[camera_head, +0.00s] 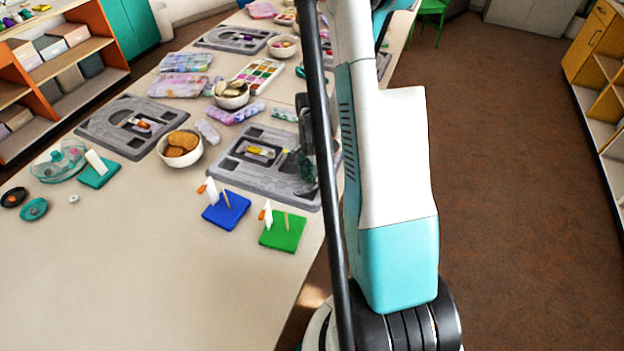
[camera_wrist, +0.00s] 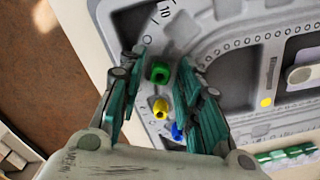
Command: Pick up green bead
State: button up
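A green bead (camera_wrist: 160,73) lies on the grey bead board (camera_wrist: 215,22), near its curved groove, in the wrist view. A yellow bead (camera_wrist: 160,108) and a blue bead (camera_wrist: 177,131) lie close by in a line. My gripper (camera_wrist: 162,62) is open over the board, its two teal fingers on either side of the green bead, with no clear contact. In the head view, the same board (camera_head: 238,180) sits at the table's right edge with my gripper (camera_head: 300,168) over its right part. The beads are too small or hidden to make out there.
Blue (camera_head: 226,209) and green (camera_head: 283,231) square pegboards lie just in front of the board. A bowl of crackers (camera_head: 180,148) stands left of it. Another grey board (camera_head: 110,140) is further left.

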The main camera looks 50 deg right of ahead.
jog(key=c, duration=0.4)
jog(key=shift+r, duration=0.1)
